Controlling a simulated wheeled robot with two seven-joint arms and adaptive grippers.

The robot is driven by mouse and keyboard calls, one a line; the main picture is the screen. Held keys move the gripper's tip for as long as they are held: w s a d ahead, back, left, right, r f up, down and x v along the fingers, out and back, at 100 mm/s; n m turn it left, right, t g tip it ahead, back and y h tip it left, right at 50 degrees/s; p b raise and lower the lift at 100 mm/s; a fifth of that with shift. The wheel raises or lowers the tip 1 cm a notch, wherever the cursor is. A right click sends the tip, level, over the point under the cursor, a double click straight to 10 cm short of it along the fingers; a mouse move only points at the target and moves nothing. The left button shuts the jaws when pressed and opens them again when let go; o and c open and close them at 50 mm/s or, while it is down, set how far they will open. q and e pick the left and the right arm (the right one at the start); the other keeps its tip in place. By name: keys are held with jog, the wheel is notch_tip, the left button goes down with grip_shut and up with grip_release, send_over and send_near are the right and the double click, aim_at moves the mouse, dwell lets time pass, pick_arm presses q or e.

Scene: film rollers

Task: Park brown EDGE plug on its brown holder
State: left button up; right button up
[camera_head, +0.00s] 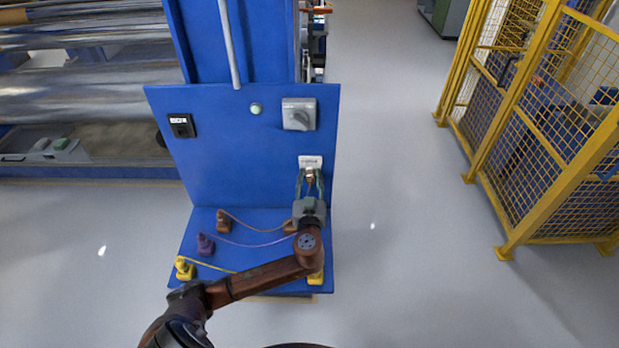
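My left gripper (310,174) points up the blue panel at a white-labelled socket (311,161). Its two fingers stand on either side of a small brown plug (310,178) at the socket. I cannot tell whether they press on it. A brown block (223,220) stands at the left of the blue shelf, and a brown cable (255,229) runs from it to the right. A brown part (289,227), perhaps the brown holder, shows just left of my gripper's body, which partly hides it. My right gripper is not in view.
A purple block (205,245) and a yellow block (184,268) with cables stand on the blue shelf (212,272). Another yellow block (316,278) is partly behind my arm. The panel has a grey rotary switch (299,114). A yellow cage (540,130) stands right, with clear floor between.

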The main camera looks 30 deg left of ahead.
aim_at(310, 184)
pick_arm(q)
grip_shut()
dwell(0.4)
jog(key=shift+p+v, duration=0.3)
jog(key=shift+v, duration=2.75)
jog(key=shift+a, duration=0.1)
